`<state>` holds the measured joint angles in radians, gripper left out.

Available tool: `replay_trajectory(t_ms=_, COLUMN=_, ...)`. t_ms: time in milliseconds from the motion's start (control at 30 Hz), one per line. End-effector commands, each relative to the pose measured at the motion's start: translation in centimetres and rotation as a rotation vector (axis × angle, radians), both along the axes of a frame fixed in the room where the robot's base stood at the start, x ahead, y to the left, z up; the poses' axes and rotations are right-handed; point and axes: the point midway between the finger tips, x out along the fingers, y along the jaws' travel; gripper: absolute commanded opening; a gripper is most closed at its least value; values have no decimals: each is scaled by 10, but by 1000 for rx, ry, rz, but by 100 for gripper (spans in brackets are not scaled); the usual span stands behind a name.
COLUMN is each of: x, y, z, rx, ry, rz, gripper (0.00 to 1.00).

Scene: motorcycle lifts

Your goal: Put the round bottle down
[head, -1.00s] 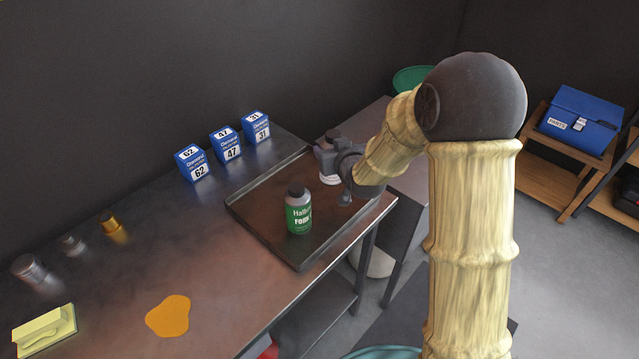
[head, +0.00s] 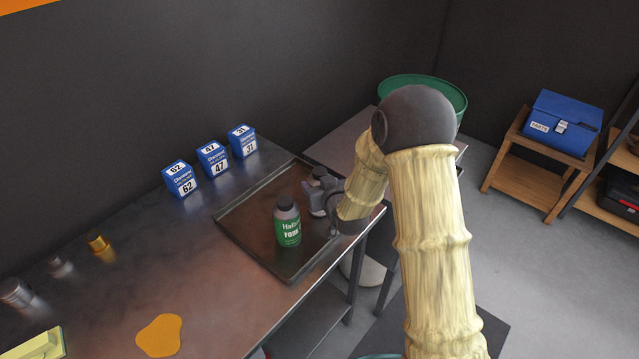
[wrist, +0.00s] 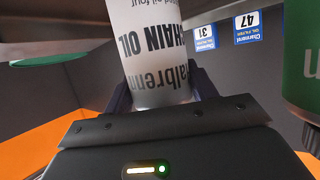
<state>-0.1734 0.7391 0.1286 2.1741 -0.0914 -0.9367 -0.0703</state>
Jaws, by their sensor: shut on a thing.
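A white round bottle marked CHAIN OIL (wrist: 158,50) fills the upper middle of the wrist view, between the fingers of my gripper (wrist: 165,95). My gripper is shut on it. In the head view my gripper (head: 322,200) is over the right part of a dark metal tray (head: 254,250) and hides most of the bottle; a dark cap (head: 320,172) shows above it. I cannot tell whether the bottle's base touches the tray. A green bottle with a dark cap (head: 287,228) stands upright on the tray, just left of my gripper. Its edge also shows in the wrist view (wrist: 303,60).
Blue boxes marked 62 (head: 181,180), 47 (head: 213,159) and 31 (head: 242,142) stand behind the tray on the bench (head: 110,290). Small metal parts, an orange puddle (head: 159,335) and a yellow block (head: 38,345) lie left. The tray has a raised rim.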

Motion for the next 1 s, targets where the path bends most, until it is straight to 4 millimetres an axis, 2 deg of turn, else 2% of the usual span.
replay_trajectory(t_ms=300, x=1, y=0, z=-2, rx=2, ry=-4, rz=0, gripper=23)
replay_trajectory(t_ms=333, x=0, y=0, z=-2, rx=0, ry=-1, rz=0, gripper=59)
replay_trajectory(t_ms=433, x=0, y=0, z=-1, rx=0, ry=-1, rz=-1, gripper=78)
replay_trajectory(t_ms=833, x=0, y=0, z=3, rx=1, ry=-1, rz=-1, gripper=79)
replay_trajectory(t_ms=1000, x=-17, y=-8, z=8, rx=1, ry=-2, rz=-1, gripper=79)
